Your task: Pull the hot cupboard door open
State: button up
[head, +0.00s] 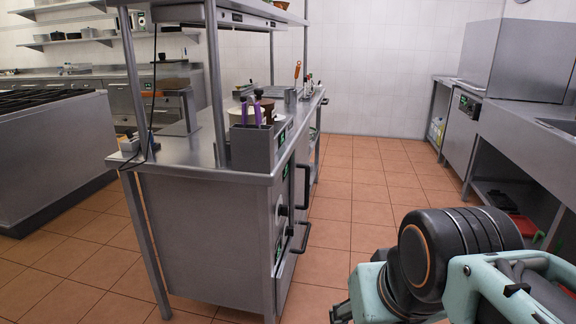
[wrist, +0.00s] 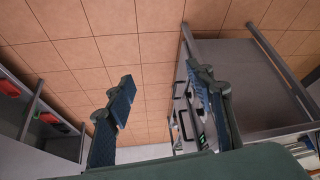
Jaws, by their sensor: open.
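A steel counter unit (head: 208,240) stands left of centre in the head view. Its front faces right and is seen at a steep angle, with dials and dark bar handles. A nearer handle (head: 301,238) sits low on the front, and another handle (head: 304,187) sits farther along. No open door can be made out. In the wrist view the unit's front with a dark handle (wrist: 182,126) shows beyond the right finger. My gripper (wrist: 162,88) is open and empty, apart from the handles, with floor tiles between its fingers.
A grey holder (head: 258,147) with purple-handled tools stands on the counter's near corner. A steel bench (head: 528,135) runs along the right side. A stove block (head: 50,150) stands at the left. The tiled aisle (head: 365,180) between counter and bench is clear.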

aim_at(307, 174)
jog(key=i+l, duration=0.15)
jog(key=i, duration=0.35)
jog(key=i+l+z, duration=0.1)
jog(key=i, duration=0.4)
jog(key=l, duration=0.1)
